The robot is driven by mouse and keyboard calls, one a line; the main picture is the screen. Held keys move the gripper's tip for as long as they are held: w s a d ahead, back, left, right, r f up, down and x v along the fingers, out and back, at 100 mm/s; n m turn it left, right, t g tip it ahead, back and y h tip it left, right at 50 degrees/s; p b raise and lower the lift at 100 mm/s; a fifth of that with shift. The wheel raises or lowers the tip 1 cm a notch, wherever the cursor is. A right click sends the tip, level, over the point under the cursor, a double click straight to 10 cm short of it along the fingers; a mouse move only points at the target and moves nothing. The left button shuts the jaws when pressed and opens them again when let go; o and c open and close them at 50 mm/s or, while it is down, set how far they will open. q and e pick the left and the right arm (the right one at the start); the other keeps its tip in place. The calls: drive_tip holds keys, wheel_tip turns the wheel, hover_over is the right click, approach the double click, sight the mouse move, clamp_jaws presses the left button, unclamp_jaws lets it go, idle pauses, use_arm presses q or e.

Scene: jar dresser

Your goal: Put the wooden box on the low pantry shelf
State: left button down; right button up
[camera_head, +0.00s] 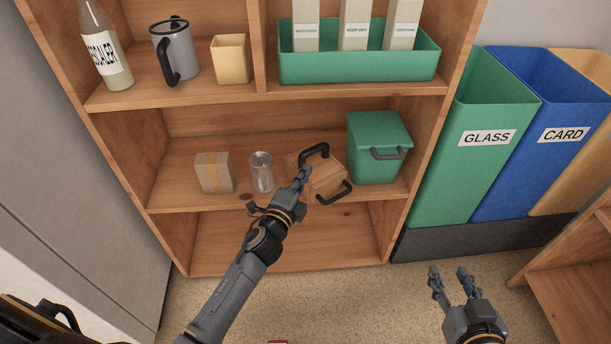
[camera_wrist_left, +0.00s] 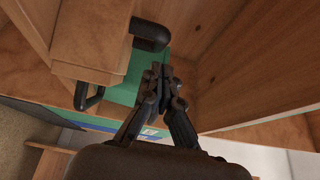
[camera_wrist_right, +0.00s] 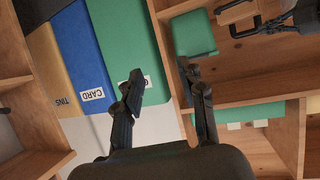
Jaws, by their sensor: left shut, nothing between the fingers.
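The wooden box (camera_head: 327,177), with two dark handles, sits on the middle shelf board (camera_head: 178,183) of the wooden unit, between a glass jar and a green lidded box. In the left wrist view the wooden box (camera_wrist_left: 92,42) is at the upper left. My left gripper (camera_head: 303,172) is shut and empty at the box's left side, close to one handle; touching or apart I cannot tell. It covers part of the box in the head view. My right gripper (camera_head: 451,270) is open and empty, low in front of the bins.
A cardboard box (camera_head: 214,172), the glass jar (camera_head: 261,172) and the green lidded box (camera_head: 376,148) share the board. The bottom level (camera_head: 300,240) is empty. Green (camera_head: 475,155) and blue (camera_head: 540,150) bins stand right of the unit. A bottle, mug and green tray are above.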

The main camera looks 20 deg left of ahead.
use_arm(q)
drive_tip(key=s, duration=1)
drive_tip(key=shift+a+p, duration=0.3)
drive_tip(key=shift+p, duration=0.15)
use_arm(e)
drive_tip(key=shift+s+d+f+g+h, duration=0.15)
drive_tip(key=shift+s+d+f+g, duration=0.15)
drive_tip(key=shift+s+f+g, duration=0.25)
drive_tip(key=shift+s+d+f+g+h, duration=0.2)
drive_tip(key=shift+s+d+f+g, duration=0.15)
drive_tip(key=shift+s+f, duration=0.3)
drive_tip(key=shift+s+d+f+g+h, duration=0.15)
drive_tip(key=shift+s+d+f+g, duration=0.1)
drive_tip(key=shift+s+f+g, duration=0.35)
use_arm(q)
drive_tip(key=shift+s, duration=0.1)
use_arm(e)
drive_tip(key=shift+f, duration=0.1)
